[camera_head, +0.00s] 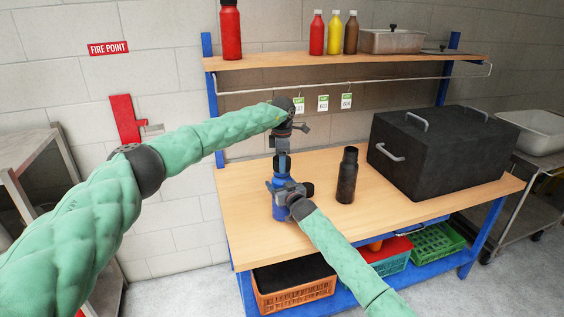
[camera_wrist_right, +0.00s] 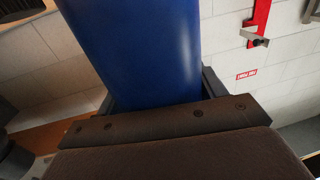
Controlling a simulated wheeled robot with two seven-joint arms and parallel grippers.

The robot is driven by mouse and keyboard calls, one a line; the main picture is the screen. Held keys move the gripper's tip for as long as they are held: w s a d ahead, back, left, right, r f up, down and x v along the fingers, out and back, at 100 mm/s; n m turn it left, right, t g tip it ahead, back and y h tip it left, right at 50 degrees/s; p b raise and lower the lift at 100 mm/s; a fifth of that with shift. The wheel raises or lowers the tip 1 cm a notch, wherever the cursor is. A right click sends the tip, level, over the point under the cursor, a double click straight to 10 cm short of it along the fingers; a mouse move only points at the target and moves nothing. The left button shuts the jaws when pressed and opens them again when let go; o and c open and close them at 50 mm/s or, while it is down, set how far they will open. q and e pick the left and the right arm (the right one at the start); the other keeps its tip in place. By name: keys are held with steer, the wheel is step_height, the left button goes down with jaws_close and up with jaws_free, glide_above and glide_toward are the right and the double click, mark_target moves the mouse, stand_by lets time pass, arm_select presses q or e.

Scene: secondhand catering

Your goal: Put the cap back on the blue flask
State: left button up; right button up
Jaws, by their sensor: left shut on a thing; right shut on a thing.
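The blue flask (camera_head: 280,211) stands upright near the left of the wooden bench, partly hidden by my right gripper. My right gripper (camera_head: 287,192) is shut around its body. The right wrist view shows the blue wall of the flask (camera_wrist_right: 145,50) between the fingers. My left gripper (camera_head: 283,153) points down directly above the flask, shut on a small dark thing that looks like the cap. That thing is mostly hidden by the fingers, and I cannot tell whether it touches the flask's top.
A black flask (camera_head: 347,176) stands close to the right of my right gripper. A large black box (camera_head: 440,155) fills the bench's right side. A shelf (camera_head: 350,60) with bottles runs above. Crates (camera_head: 294,291) sit below. The bench's front left is clear.

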arm_select(q)
steer(key=shift+f, duration=0.55)
arm_select(e)
steer(key=c, duration=0.5)
arm_select(q)
steer(key=m, duration=0.5)
steer(key=shift+m, duration=0.3)
steer(key=m, duration=1.1)
steer(key=shift+a, duration=0.1)
steer(key=m, duration=0.6)
steer(key=shift+w+a+m, duration=0.1)
steer(key=shift+m, duration=0.2)
arm_select(e)
steer(key=shift+f, duration=0.1)
arm_select(q)
steer(key=o, duration=1)
steer(key=shift+c, duration=0.2)
